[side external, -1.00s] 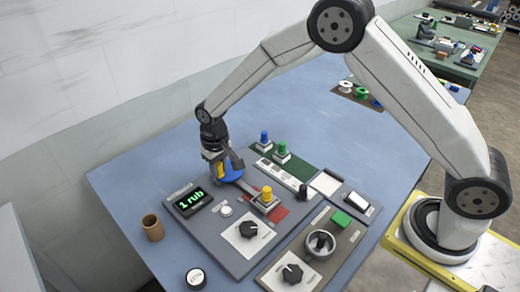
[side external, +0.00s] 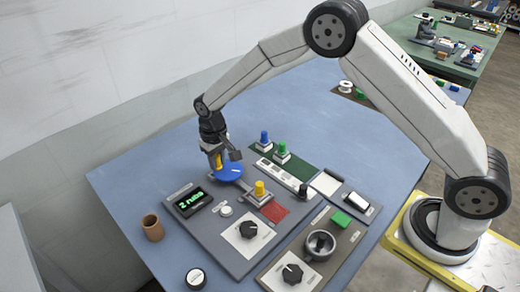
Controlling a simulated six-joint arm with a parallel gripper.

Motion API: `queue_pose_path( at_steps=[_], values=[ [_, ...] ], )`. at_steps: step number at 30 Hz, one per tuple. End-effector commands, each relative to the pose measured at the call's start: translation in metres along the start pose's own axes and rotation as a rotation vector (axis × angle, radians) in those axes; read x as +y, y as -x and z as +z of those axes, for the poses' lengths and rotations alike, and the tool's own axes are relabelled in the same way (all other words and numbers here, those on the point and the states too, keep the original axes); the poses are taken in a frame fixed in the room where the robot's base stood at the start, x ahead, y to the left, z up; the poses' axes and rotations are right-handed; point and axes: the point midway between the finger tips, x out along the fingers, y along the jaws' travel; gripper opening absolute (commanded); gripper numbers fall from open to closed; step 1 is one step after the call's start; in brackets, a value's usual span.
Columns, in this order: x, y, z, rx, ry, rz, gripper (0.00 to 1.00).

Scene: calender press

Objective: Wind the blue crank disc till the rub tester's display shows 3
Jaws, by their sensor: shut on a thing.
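The blue crank disc (side external: 230,172) lies flat on the grey tester panel (side external: 233,262), beside a rub arm that runs toward a yellow-knobbed slider (side external: 262,193) next to a red patch. The tester's display (side external: 193,202) glows green and appears to read "2 rubs". My gripper (side external: 221,163) points down at the disc's far left edge. It is shut on the yellow crank handle (side external: 217,161), partly hidden by the fingers.
A black dial (side external: 248,230) and a small white button (side external: 226,210) are on the same panel. Blue and green knobs (side external: 282,151) stand just behind it. A brown cup (side external: 152,228) stands at left. A second panel with a handwheel (side external: 320,243) lies at right.

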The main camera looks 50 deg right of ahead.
Motion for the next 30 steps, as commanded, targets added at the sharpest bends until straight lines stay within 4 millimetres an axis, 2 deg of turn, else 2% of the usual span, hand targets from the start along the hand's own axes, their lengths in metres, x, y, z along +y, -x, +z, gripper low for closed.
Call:
queue_pose_path(
  at_steps=[11, 20, 30],
  values=[
    [0.003, -0.002, 0.001, -0.009, 0.0, 0.002, 0.03],
    [0.016, -0.002, -0.001, -0.011, 0.0, 0.002, 0.02],
    [0.017, -0.003, -0.001, -0.013, 0.001, 0.002, 0.02]
  ],
)
